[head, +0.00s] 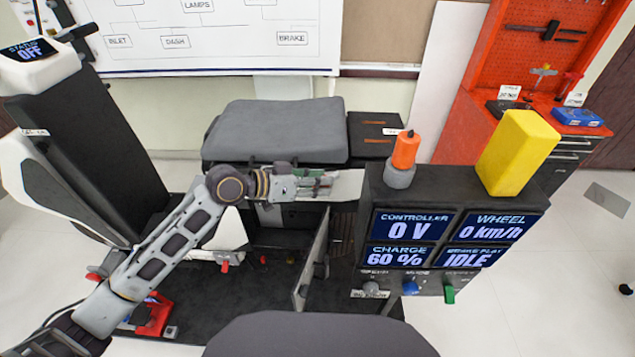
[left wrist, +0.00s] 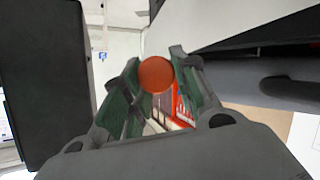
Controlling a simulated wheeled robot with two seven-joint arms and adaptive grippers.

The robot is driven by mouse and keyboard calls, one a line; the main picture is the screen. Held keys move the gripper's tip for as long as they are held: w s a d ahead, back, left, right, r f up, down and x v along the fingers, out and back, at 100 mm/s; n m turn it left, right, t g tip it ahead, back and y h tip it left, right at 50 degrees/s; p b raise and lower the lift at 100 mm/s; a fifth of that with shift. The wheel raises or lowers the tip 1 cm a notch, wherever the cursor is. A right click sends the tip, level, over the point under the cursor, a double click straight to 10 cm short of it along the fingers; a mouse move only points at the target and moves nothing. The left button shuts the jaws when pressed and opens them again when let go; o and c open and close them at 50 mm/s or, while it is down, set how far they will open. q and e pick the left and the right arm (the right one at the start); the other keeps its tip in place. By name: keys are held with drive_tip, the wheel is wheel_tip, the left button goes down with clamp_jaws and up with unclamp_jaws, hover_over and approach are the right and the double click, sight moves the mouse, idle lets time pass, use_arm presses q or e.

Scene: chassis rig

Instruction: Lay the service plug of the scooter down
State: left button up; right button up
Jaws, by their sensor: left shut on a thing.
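The service plug shows as a round orange end (left wrist: 156,75) between the two fingertips in the left wrist view. My left gripper (head: 318,184) is shut on it; the fingers of my left gripper (left wrist: 155,82) stand on either side of the orange end. In the head view the gripper reaches in from the left, below the front edge of the grey scooter seat (head: 280,130) and left of the dark display console (head: 372,190). The plug is mostly hidden by the fingers there. My right gripper is out of view.
An orange-topped piece in a grey base (head: 404,152) and a yellow block (head: 518,152) stand on the console. An upright panel (head: 311,262) stands below my gripper. A black box (head: 374,133) adjoins the seat. The dark mat (head: 255,288) has some bare room.

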use_arm(q)
drive_tip(key=shift+d+r+t, duration=0.1)
drive_tip(key=shift+r+t, duration=0.15)
drive_tip(key=shift+t, duration=0.05)
drive_tip(key=shift+w+d+r+n+t+y, duration=0.2)
drive_tip(key=shift+r+n+t+y, duration=0.65)
drive_tip(key=shift+r+n+y, duration=0.15)
drive_tip(key=shift+w+d+r+n+t+y, duration=0.2)
drive_tip(key=shift+r+n+t+y, duration=0.65)
drive_tip(key=shift+n, duration=0.3)
drive_tip(key=shift+w+d+r+n+t+y, duration=0.15)
drive_tip(key=shift+w+r+n+t+y, duration=0.05)
drive_tip(key=shift+r+n+t+y, duration=0.75)
drive_tip(key=shift+w+d+r+n+t+y, duration=0.15)
drive_tip(key=shift+w+r+n+t+y, duration=0.1)
drive_tip(key=shift+r+n+y, duration=0.75)
drive_tip(key=shift+w+d+r+n+t+y, duration=0.1)
drive_tip(key=shift+d+r+n+t+y, duration=0.15)
drive_tip(key=shift+r+n+y, duration=0.7)
drive_tip(key=shift+w+d+r+n+t+y, duration=0.1)
drive_tip(key=shift+w+r+n+t+y, duration=0.15)
drive_tip(key=shift+r+n+y, duration=0.7)
drive_tip(key=shift+f+y, duration=0.1)
drive_tip(key=shift+y, duration=0.3)
